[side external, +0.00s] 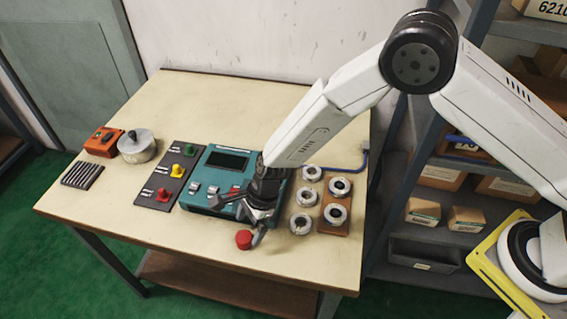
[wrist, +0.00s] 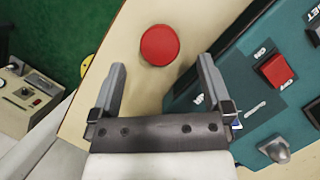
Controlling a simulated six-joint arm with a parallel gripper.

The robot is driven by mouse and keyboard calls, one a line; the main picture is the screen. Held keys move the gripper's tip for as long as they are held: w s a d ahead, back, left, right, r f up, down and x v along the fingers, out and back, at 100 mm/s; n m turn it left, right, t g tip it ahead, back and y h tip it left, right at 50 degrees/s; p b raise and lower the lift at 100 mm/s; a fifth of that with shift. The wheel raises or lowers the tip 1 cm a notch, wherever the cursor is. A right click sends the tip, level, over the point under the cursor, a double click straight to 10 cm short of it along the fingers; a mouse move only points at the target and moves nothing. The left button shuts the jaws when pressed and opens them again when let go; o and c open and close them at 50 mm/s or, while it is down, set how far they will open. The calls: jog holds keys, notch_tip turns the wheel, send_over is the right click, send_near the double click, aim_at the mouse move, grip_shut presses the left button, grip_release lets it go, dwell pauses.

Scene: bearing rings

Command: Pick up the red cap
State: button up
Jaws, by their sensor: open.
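The red cap (side external: 244,239) is a small round red piece on the cream table top (side external: 255,110), near the front edge, just in front of the teal control box (side external: 226,160). In the wrist view the red cap (wrist: 159,45) lies beyond the fingertips, roughly in line with the gap between them and apart from both. My gripper (side external: 256,236) is open and empty, low over the front of the teal box, close beside the cap. In the wrist view my gripper (wrist: 160,72) shows two grey fingers spread apart. The right finger overlaps the box's edge in that view.
The teal box with switches stands beside the cap. Several metal rings (side external: 300,223) lie to the right, some on a brown board (side external: 333,226). A dark panel (side external: 169,177) with coloured knobs is left of the box.

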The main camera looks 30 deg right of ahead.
aim_at(245, 236)
jog(key=shift+x, duration=2)
jog(key=shift+c, duration=0.2)
jog(key=c, duration=1.3)
jog(key=shift+o, duration=0.2)
jog(key=shift+r, duration=0.15)
jog(key=shift+r, duration=0.75)
jog(key=s+d+r, duration=0.7)
jog(key=s+r, duration=0.4)
jog(key=shift+s+d+r, duration=0.15)
jog(key=shift+s+d, duration=0.1)
jog(key=shift+s, duration=0.15)
